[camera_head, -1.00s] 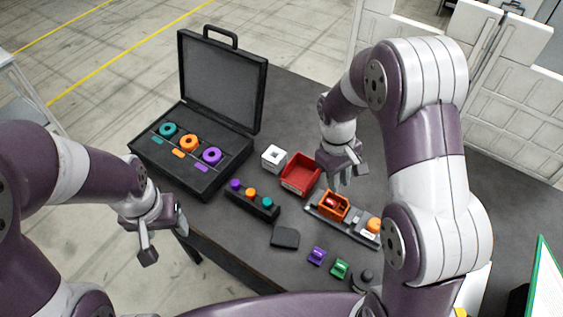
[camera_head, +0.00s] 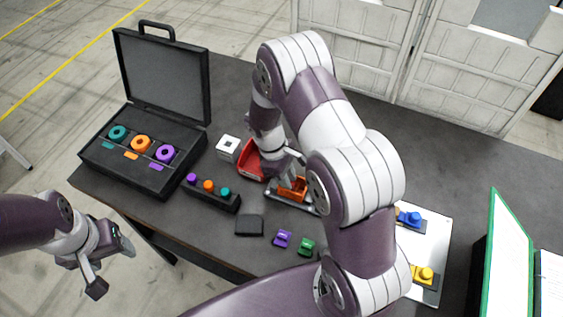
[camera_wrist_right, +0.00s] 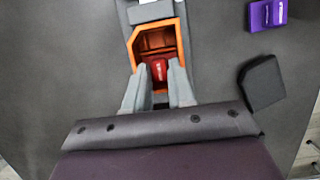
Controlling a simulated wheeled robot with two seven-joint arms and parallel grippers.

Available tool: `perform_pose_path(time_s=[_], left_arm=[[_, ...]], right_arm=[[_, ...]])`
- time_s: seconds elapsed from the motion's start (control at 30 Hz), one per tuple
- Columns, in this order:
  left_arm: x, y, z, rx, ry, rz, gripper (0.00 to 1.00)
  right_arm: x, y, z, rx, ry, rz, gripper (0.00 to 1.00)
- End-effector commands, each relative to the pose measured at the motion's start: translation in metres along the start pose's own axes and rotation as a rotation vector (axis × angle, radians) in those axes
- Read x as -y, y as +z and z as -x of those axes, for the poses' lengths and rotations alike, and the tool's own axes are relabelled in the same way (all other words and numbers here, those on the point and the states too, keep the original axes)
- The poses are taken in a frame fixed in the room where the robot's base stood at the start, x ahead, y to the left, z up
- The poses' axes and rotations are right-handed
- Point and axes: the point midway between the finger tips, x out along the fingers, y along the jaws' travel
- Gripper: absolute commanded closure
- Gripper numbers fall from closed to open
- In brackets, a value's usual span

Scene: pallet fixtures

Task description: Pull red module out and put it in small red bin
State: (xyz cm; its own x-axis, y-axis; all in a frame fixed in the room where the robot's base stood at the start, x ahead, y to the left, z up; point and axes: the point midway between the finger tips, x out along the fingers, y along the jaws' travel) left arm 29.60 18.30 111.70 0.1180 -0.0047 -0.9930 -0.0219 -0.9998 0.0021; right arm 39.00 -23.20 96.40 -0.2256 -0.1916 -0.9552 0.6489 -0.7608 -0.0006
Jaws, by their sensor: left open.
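The red module (camera_wrist_right: 159,70) sits inside an orange open-topped housing (camera_wrist_right: 181,30) in the right wrist view. The housing also shows in the head view (camera_head: 298,193), on a grey rail on the table. My right gripper (camera_wrist_right: 157,72) is open at the housing's near end, with one finger on each side of the red module and a gap visible between them. The small red bin (camera_head: 248,164) is just left of my right gripper in the head view, partly hidden by it. My left gripper (camera_head: 112,266) is open and empty, off the table's left front edge.
An open black case (camera_head: 146,188) with coloured rings stands at the left. A white cube (camera_head: 229,146), a black block with coloured knobs (camera_head: 216,201), a dark pad (camera_head: 249,225), and purple (camera_head: 282,239) and green (camera_head: 306,246) pieces lie nearby. A white board (camera_head: 432,250) is at right.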

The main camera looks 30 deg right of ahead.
Motion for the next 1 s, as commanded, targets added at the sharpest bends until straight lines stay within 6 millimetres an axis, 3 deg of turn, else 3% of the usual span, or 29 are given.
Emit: perform_pose_path(time_s=[0.33,0.4,0.5,0.53,0.57,1.0], left_arm=[[0.0000,0.0000,0.0009,0.000,0.000,0.000,0.37],[0.0000,0.0000,0.0009,0.000,0.000,0.000,0.37],[0.0000,0.0000,0.0009,0.000,0.000,0.000,0.37],[0.0000,0.0000,0.0009,0.000,0.000,0.000,0.37],[0.0000,0.0000,0.0009,0.000,0.000,0.000,0.37],[0.0000,-0.0001,0.0009,0.000,0.000,0.000,0.37]], right_arm=[[0.0001,-0.0002,-0.0072,-0.001,0.000,0.000,0.77],[0.0001,-0.0002,-0.0071,-0.001,0.000,0.000,0.99],[0.0001,-0.0002,-0.0070,-0.001,0.000,0.000,1.00],[0.0001,-0.0002,-0.0070,-0.001,0.000,0.000,0.90],[0.0001,-0.0002,-0.0070,-0.001,0.000,0.000,1.00],[0.0000,-0.0002,-0.0067,-0.001,0.000,0.000,1.00]])
